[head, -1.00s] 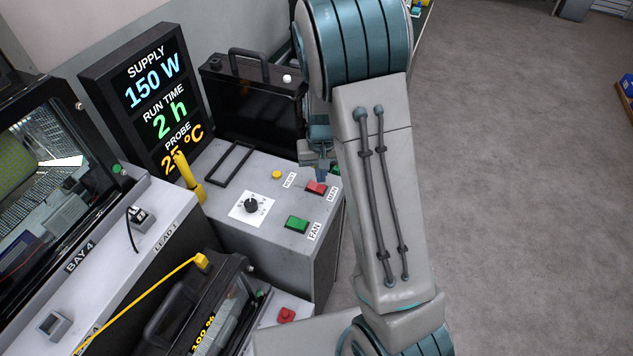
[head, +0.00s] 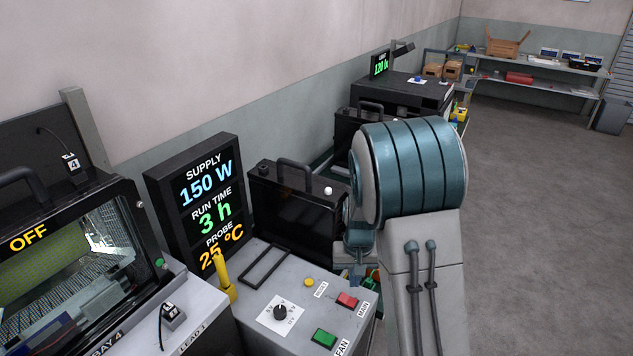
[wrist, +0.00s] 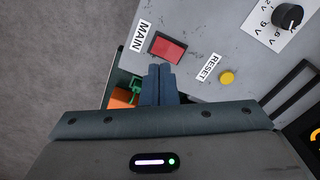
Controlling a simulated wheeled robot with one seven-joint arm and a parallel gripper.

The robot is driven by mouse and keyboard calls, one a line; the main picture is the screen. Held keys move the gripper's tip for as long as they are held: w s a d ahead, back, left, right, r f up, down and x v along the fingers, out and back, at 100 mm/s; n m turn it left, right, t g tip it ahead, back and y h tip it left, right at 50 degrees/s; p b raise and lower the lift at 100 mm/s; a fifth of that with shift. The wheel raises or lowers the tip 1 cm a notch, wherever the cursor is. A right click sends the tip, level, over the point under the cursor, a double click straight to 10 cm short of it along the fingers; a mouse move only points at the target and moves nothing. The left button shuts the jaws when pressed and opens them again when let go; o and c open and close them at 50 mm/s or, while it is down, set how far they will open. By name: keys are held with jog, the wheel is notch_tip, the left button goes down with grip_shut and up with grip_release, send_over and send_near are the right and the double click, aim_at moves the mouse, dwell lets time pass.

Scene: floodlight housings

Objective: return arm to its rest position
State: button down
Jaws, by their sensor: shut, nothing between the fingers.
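My gripper (wrist: 158,84) shows in the wrist view with its two blue-grey fingers together and nothing between them. Its tips are beside the red MAIN switch (wrist: 167,47), at the edge of the grey control box; I cannot tell whether they touch it. In the head view my arm stands in the right half of the picture, bent at a teal joint, and hides most of the gripper. The red MAIN switch (head: 347,300) shows just left of my arm.
The grey control box also carries a green FAN switch (head: 324,338), a black knob (head: 280,312) and a yellow RESET button (head: 309,283). A display (head: 202,201) reads 150 W, 3 h, 25 °C. A black case (head: 297,205) stands behind. Floor at right is clear.

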jog(key=s+r+n+t, duration=0.1)
jog(key=s+r+t, duration=0.2)
jog(key=s+r, duration=1.6)
jog(key=shift+s+t, duration=0.4)
jog(key=shift+s, duration=0.7)
